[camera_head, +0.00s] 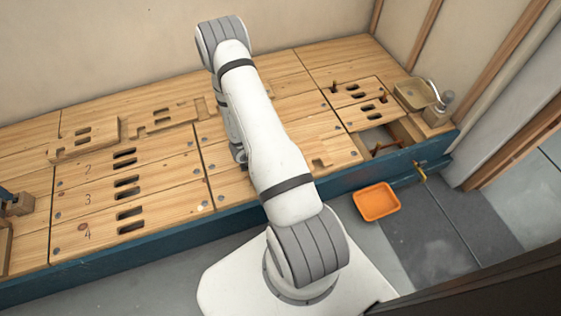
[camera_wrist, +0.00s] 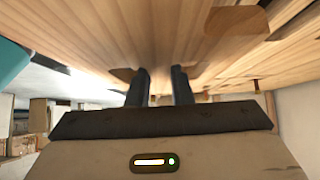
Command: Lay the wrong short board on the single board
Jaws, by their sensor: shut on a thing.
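My gripper (camera_wrist: 160,85) shows in the wrist view as two dark fingers against a pale wooden board (camera_wrist: 150,40). It is shut on this board, but the grip is seen too edge-on to tell its exact hold. In the head view my arm hides the gripper and most of what it holds. Two loose short boards with slots lie on the bench at the left, one near the number 2 (camera_head: 85,140) and one farther back (camera_head: 165,117). I cannot tell which board is the wrong one or the single one.
The wooden bench top (camera_head: 150,165) has slotted boards marked 2, 3 and 4. A notched board (camera_head: 320,145) lies right of my arm. An open recess with pipes (camera_head: 382,143) and a tap (camera_head: 440,98) are at the right. An orange tray (camera_head: 376,202) lies on the floor.

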